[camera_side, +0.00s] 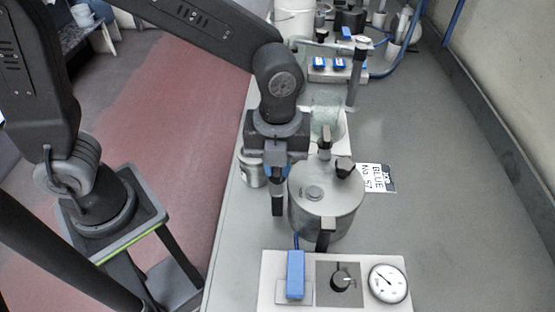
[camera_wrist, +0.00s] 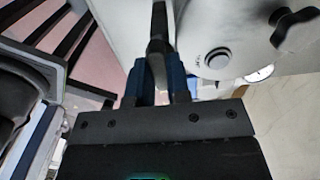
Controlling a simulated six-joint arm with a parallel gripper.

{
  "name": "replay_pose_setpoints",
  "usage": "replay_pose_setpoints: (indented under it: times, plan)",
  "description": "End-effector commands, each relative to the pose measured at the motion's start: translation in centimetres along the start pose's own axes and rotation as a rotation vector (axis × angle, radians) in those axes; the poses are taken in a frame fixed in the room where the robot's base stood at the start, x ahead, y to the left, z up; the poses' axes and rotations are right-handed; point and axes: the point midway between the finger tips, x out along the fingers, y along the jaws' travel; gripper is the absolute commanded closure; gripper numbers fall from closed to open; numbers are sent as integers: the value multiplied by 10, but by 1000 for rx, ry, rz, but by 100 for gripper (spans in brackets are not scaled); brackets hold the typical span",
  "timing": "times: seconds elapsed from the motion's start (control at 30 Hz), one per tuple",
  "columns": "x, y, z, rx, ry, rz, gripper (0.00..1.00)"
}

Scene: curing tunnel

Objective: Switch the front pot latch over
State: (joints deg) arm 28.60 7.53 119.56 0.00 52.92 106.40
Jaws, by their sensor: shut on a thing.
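The grey pressure pot (camera_side: 325,205) stands on the bench with its round lid on; in the wrist view its lid (camera_wrist: 212,35) fills the upper right. My gripper (camera_side: 276,176) is at the pot's left side in the side view. In the wrist view the blue fingers of my gripper (camera_wrist: 163,75) are shut around a dark latch bar (camera_wrist: 158,45) beside the lid. The same latch (camera_side: 278,206) hangs below my fingers in the side view. Other dark latches sit at the pot's far edge (camera_side: 325,143) and near edge (camera_side: 326,236). The grip contact is partly hidden.
A control panel (camera_side: 270,270) with a blue switch (camera_side: 295,274), a black knob (camera_side: 341,281) and a gauge (camera_side: 388,283) lies nearest the camera. A metal can (camera_side: 250,170) stands close behind my gripper. A label card (camera_side: 378,178) lies right of the pot. The bench's right side is clear.

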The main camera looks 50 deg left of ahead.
Motion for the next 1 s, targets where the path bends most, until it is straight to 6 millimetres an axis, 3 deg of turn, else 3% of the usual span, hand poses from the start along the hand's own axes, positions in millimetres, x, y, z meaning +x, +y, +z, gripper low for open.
replay_pose_setpoints:
  times: [0.47, 1.0]
  plan:
    - [0, 0, 0, -139, 0, -1, 100]
    - [-1, 0, 0, -631, 0, -1, 100]
